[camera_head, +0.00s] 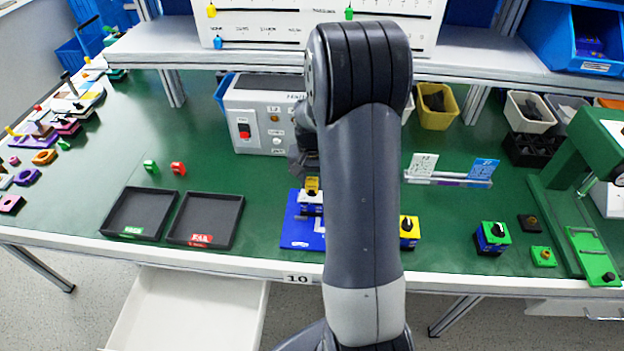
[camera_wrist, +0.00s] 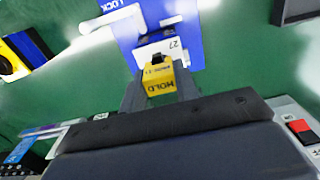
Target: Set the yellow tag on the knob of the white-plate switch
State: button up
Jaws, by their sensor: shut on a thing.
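The yellow tag (camera_wrist: 158,80), marked HOLD, is between the two fingers of my gripper (camera_wrist: 160,88), which is shut on it. The tag also shows in the head view (camera_head: 312,185), directly over the white-plate switch (camera_head: 311,206). In the wrist view the switch's white plate (camera_wrist: 168,48), marked 27, sits on a blue board (camera_wrist: 125,32). A small dark part, perhaps the knob, shows at the tag's far edge. The tag hides the rest of the knob, and I cannot tell whether the tag touches it. My arm hides part of the board in the head view.
A yellow-topped switch (camera_head: 409,228) and a green-topped switch (camera_head: 492,236) stand to the right. A grey control box (camera_head: 262,125) stands behind. An open drawer (camera_head: 187,313) is below the front edge.

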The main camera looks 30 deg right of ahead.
jog(key=shift+f, duration=0.4)
jog(key=o, duration=1)
jog(key=shift+r, duration=0.1)
jog(key=shift+r, duration=0.1)
notch_tip(320, 180, up, 11)
jog(key=shift+f+b, duration=0.2)
jog(key=shift+b, duration=0.25)
notch_tip(320, 180, up, 9)
jog(key=p, duration=0.8)
send_over(312, 180)
